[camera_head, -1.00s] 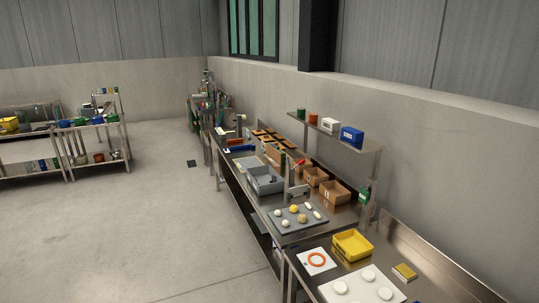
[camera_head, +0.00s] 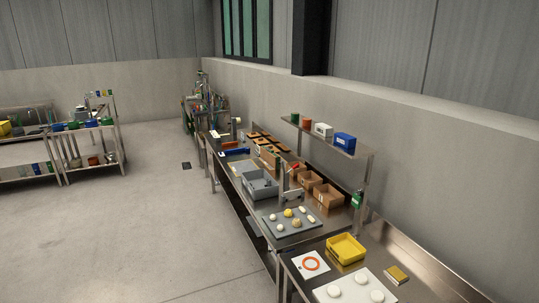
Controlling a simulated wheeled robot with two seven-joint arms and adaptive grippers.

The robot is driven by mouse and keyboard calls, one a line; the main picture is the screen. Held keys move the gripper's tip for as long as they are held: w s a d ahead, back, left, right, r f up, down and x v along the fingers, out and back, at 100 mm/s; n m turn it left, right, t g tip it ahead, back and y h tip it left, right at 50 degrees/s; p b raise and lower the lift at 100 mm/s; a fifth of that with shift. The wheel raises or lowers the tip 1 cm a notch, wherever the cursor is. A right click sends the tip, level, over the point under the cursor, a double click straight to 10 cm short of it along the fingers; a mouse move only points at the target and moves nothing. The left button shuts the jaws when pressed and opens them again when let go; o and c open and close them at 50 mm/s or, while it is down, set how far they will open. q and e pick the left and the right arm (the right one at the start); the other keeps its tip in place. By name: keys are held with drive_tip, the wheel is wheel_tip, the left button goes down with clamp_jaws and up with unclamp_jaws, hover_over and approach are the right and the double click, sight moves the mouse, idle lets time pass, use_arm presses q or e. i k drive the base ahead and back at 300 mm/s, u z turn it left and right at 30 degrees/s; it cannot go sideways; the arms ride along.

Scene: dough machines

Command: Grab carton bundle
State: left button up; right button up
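Two open brown cardboard boxes stand on the steel bench below the wall shelf, the nearer carton (camera_head: 327,196) and the farther carton (camera_head: 308,180). Farther along the same bench lie several flat brown pieces (camera_head: 265,141), too small to make out clearly. I cannot tell which of these brown things is the carton bundle. Neither of my grippers shows in the head view, so nothing can be said of what they hold.
A grey bin (camera_head: 259,184) and a tray (camera_head: 290,223) with dough pieces are on the bench. A yellow bin (camera_head: 345,248) and a white board (camera_head: 349,289) sit on the nearer table. Open concrete floor (camera_head: 130,220) lies to the left; metal racks (camera_head: 95,148) stand beyond.

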sight(272, 159)
drive_tip(key=u, duration=0.55)
drive_tip(key=i, duration=1.3)
drive_tip(key=u, duration=0.75)
drive_tip(key=i, duration=2)
drive_tip(key=z, duration=0.6)
drive_tip(key=i, duration=1.8)
drive_tip(key=z, duration=0.95)
